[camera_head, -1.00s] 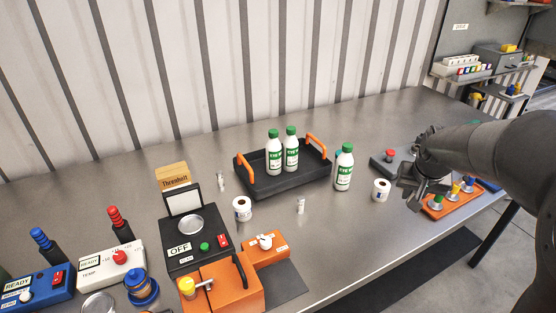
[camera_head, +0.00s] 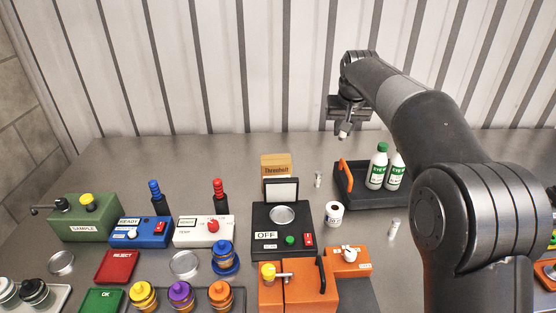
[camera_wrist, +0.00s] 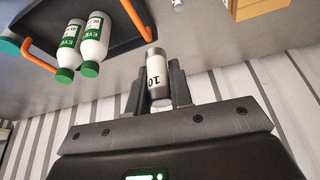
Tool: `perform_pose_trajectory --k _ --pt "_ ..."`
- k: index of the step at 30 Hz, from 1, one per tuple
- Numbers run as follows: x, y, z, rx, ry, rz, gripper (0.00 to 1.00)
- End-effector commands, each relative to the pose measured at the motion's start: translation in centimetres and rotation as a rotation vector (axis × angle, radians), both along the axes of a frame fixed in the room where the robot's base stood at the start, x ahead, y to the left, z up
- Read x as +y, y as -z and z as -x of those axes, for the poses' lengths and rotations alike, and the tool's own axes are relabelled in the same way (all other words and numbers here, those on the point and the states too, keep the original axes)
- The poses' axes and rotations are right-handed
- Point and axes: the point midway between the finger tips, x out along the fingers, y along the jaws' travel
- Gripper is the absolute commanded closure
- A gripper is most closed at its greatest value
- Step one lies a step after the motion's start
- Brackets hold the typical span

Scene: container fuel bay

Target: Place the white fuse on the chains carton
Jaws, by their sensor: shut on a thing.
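My gripper (camera_head: 347,118) is raised in front of the corrugated wall, above and behind the black tray. It is shut on a white fuse (camera_head: 344,134), which hangs below the fingers. In the wrist view the fuse (camera_wrist: 157,73) has grey end caps and a "10" mark, and sits between both fingers (camera_wrist: 162,88). A tan carton (camera_head: 275,168) stands at the back of the bench, left of and below my gripper. Its label seems to read "Threnholt"; I see no chains marking. Part of a tan box also shows at the top right of the wrist view (camera_wrist: 258,7).
The black tray (camera_head: 372,201) with orange handles holds green-capped bottles (camera_head: 378,166). A small white cylinder (camera_head: 318,180) stands between tray and carton; another (camera_head: 395,228) is in front. A black device (camera_head: 268,240) with a raised panel stands before the carton. Bench behind the carton is clear.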

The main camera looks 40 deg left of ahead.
Motion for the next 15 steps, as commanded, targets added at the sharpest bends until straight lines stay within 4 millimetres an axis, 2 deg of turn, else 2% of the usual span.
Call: perform_pose_trajectory --k 1,3,9,15 --pt "1.9 -0.1 1.0 0.0 -0.026 -0.001 1.0" --pt "3.8 -0.4 2.1 0.0 -0.053 -0.003 1.0" --pt "6.6 -0.6 4.0 0.002 -0.091 -0.003 1.0" --pt "9.8 1.4 5.4 0.003 -0.097 0.0 1.0"
